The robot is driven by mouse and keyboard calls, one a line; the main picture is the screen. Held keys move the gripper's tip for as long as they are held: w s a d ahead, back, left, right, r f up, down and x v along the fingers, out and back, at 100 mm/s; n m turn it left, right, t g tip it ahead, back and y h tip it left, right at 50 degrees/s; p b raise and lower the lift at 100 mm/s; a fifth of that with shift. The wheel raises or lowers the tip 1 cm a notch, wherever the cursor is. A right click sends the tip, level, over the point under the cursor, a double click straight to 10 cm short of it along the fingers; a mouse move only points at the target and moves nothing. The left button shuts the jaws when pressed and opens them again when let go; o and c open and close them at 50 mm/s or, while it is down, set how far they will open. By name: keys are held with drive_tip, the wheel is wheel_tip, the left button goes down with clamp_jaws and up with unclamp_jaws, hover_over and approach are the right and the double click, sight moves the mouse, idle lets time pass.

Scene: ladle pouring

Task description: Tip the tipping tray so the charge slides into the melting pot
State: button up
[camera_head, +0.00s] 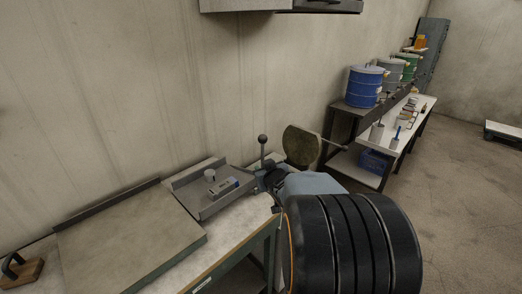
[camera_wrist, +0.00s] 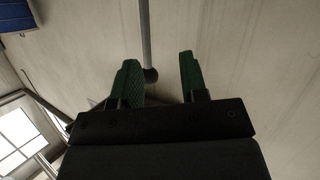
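The grey tipping tray (camera_head: 204,208) lies level on the bench in the head view, with raised edges. A small pale cylinder (camera_head: 210,175) and a grey block (camera_head: 224,187) rest in it. An upright lever with a dark ball knob (camera_head: 262,138) stands just right of the tray. In the wrist view, my gripper (camera_wrist: 158,58) is open, its green fingers apart. The ball knob (camera_wrist: 151,75) shows between the fingers in that picture; I cannot tell whether it touches either. My arm hides much of the area right of the tray, and I cannot clearly make out the melting pot.
A round olive disc (camera_head: 302,146) with a handle stands tilted behind my arm. A flat slab (camera_head: 130,235) covers the bench's left part. A white-topped bench (camera_head: 408,128), a blue drum (camera_head: 364,87) and other drums stand farther right. A hood hangs above.

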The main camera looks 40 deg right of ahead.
drive_tip(key=s+d+n+t+y, duration=0.1)
drive_tip(key=s+d+t+y, duration=0.1)
drive_tip(key=d+t+y, duration=0.25)
drive_tip(key=w+d+p, duration=0.1)
drive_tip(key=w+p, duration=0.1)
drive_tip(key=w, duration=1.1)
drive_tip(key=shift+w+f+n+p, duration=0.2)
drive_tip(key=shift+n+p, duration=0.1)
drive_tip(key=shift+p, duration=0.1)
clamp_jaws()
